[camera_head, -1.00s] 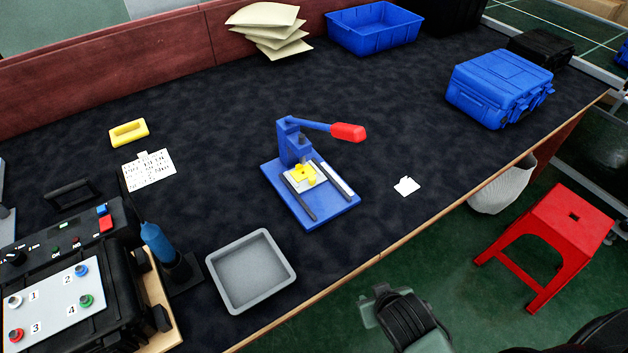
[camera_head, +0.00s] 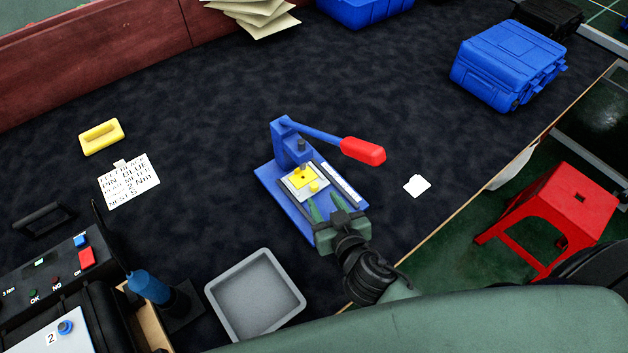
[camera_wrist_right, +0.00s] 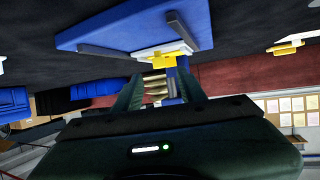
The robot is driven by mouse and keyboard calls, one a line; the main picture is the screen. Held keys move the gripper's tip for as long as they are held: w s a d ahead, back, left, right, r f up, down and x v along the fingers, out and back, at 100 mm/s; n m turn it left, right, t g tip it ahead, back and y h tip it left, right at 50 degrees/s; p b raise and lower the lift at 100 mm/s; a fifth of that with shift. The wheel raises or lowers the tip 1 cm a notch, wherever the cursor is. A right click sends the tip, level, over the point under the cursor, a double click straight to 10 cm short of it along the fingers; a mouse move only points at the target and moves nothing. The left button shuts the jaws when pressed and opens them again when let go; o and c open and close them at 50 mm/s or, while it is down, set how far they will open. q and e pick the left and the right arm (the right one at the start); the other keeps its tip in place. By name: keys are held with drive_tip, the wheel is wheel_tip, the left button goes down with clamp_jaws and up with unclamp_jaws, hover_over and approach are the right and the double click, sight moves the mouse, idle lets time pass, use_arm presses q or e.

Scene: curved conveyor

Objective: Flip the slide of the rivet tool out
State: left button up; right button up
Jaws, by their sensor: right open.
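The rivet tool (camera_head: 287,150) stands on the dark table, with a blue base, a blue post and a lever ending in a red handle (camera_head: 363,151). Its slide (camera_head: 297,189) is a pale plate with yellow parts, lying between two rails under the press head. My right gripper (camera_head: 326,205) is open and empty at the front edge of the tool, its fingers pointing toward the slide. In the right wrist view, the yellow part (camera_wrist_right: 163,62) of the slide shows just beyond the open fingers. My left gripper is not in view.
A grey tray (camera_head: 256,332) stands in front of the tool. A blue screwdriver (camera_head: 148,287) and a control box are at the left. A white piece (camera_head: 417,185) lies to the right. A blue case (camera_head: 508,72) stands at the far right.

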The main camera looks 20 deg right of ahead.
sight(316, 188)
drive_tip(key=x, duration=0.4)
drive_tip(key=shift+w+p, duration=0.3)
drive_tip(key=shift+w, duration=0.05)
drive_tip(key=shift+w+f, duration=0.2)
drive_tip(key=shift+w, duration=0.1)
drive_tip(key=shift+w+f, duration=0.1)
drive_tip(key=shift+w, duration=0.05)
clamp_jaws()
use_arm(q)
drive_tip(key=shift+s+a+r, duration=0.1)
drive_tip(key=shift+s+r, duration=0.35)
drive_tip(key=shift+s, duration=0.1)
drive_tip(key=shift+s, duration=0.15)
